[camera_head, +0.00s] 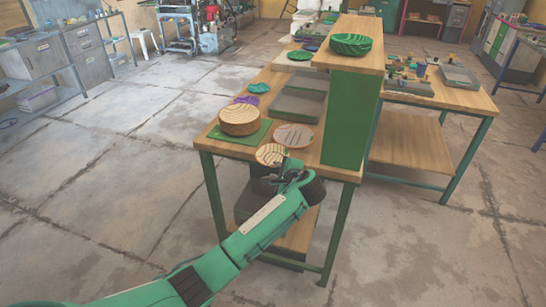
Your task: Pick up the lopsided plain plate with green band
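A light wooden plate (271,153) with dark grain lines lies at the near edge of the wooden table (222,138). My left gripper (284,167) is at the near side of this plate and overlaps its lower edge in the picture. The fingers are too small and dark to tell whether they touch or hold it. A second round plate (294,136), brownish grey with a paler rim, lies just behind it to the right. I cannot make out a green band on either plate. My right gripper is not in view.
A thick round wooden block (240,119) stands on a green mat (226,139) at left. Purple (247,100) and teal (259,87) pieces lie behind it. A grey tray (300,101) is mid-table. A green panel (345,120) rises at right beneath a shelf bearing a green striped stack (351,44).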

